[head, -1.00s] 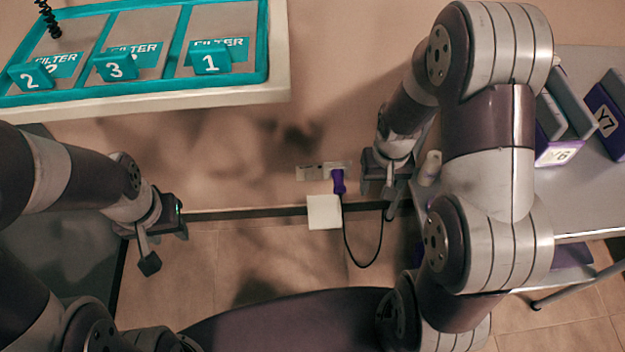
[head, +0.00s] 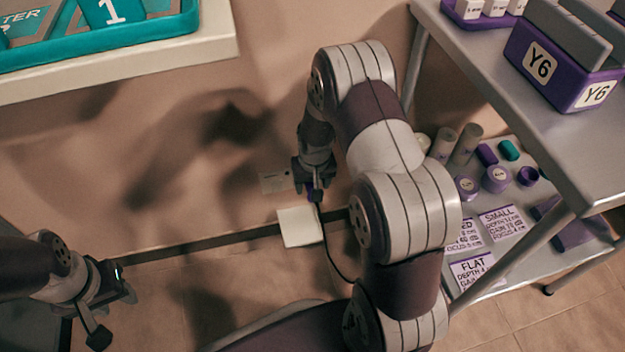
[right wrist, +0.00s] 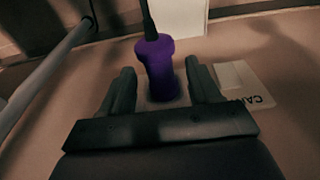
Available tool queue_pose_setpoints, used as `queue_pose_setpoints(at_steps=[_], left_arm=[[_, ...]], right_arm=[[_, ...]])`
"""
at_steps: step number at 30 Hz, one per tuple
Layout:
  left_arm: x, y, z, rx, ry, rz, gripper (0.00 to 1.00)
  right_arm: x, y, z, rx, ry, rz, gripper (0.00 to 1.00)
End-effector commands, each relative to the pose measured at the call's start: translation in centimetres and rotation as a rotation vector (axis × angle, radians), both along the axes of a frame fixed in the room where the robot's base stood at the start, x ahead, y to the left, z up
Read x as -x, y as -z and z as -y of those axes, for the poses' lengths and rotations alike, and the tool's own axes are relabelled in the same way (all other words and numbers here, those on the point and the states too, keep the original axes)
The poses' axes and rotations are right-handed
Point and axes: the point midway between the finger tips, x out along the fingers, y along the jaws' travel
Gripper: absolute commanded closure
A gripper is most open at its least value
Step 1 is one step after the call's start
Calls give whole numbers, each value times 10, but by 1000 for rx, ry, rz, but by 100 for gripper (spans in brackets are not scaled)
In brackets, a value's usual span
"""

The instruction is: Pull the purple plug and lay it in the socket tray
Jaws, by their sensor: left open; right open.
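The purple plug (right wrist: 157,66) sits in a wall socket plate, with a black cable running from its outer end. In the right wrist view it stands between the two fingers of my right gripper (right wrist: 160,85), which are open with a gap on each side. In the head view my right gripper (head: 314,190) is at the wall and mostly hides the plug (head: 316,196). My left gripper (head: 105,305) is open and empty, low at the left.
A metal cart (head: 490,75) stands at the right, with a purple Y6 bin (head: 560,70) on top and bottles and labelled cards on its lower shelf. A shelf with a teal tray (head: 130,38) is at upper left. The black cable (head: 330,255) hangs to the floor.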

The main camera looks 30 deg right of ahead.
Motion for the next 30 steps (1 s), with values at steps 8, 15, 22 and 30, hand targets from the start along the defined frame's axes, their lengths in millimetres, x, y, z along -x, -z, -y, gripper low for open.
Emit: queue_pose_setpoints(at_steps=[8,15,22,30], left_arm=[[0,4,0,0,0,1,57],[0,4,0,0,0,1,57],[0,4,0,0,0,0,57],[0,-3,0,0,0,0,57]], right_arm=[[-1,7,0,0,0,0,38],[-1,6,0,0,0,0,90],[0,6,0,0,0,0,95],[10,5,-2,0,0,0,95]])
